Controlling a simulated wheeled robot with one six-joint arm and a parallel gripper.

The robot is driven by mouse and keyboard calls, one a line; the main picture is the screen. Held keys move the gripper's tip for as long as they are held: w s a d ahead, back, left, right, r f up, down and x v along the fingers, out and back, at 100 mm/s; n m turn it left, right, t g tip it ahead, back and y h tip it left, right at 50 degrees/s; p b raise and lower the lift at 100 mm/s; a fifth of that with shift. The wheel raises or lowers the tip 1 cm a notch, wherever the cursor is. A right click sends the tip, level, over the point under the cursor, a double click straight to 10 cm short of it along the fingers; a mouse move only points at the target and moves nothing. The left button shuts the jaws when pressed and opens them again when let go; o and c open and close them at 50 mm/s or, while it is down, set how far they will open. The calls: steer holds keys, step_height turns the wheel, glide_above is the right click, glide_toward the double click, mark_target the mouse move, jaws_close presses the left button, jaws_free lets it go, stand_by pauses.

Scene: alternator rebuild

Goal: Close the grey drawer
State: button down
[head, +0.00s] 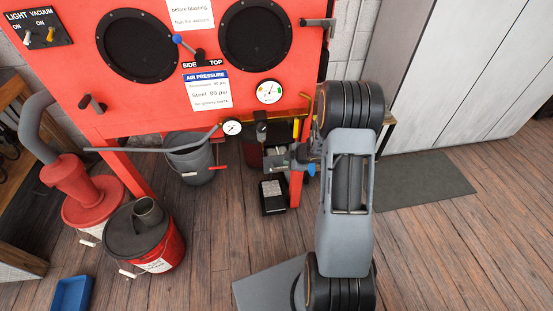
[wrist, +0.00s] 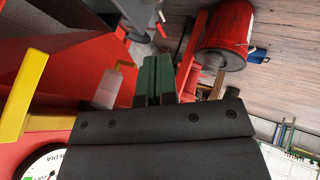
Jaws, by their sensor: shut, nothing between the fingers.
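I cannot make out a grey drawer in either view. My gripper (wrist: 157,68) shows in the wrist view as two green fingers lying side by side, shut with nothing between them. It is close to the red blasting cabinet (wrist: 60,85), whose underside and legs fill much of that view. In the head view the cabinet (head: 200,75) stands at the upper left, and my arm reaches up at its right end. My fingers cannot be told apart from the fittings there.
A red bucket with a dark lid (head: 160,262), a red vacuum unit (head: 75,180) and a grey bucket (head: 190,165) stand at and below the cabinet. A yellow handle (wrist: 28,95) is near my gripper. A dark mat (head: 425,180) lies right; the wooden floor around it is clear.

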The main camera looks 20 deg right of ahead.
steer(key=b, duration=0.3)
glide_toward(270, 162)
step_height(270, 162, down, 4)
steer(key=s+a, duration=0.1)
steer(key=a, duration=0.1)
steer(key=shift+w+d+r+p, duration=0.1)
steer(key=shift+w+p, duration=0.1)
steer(key=shift+w, duration=0.25)
steer(key=shift+w+d+r+p, duration=0.1)
steer(key=shift+w+p, duration=0.1)
steer(key=shift+w, duration=0.25)
steer(key=shift+w+d, duration=0.2)
steer(key=shift+w, duration=0.7)
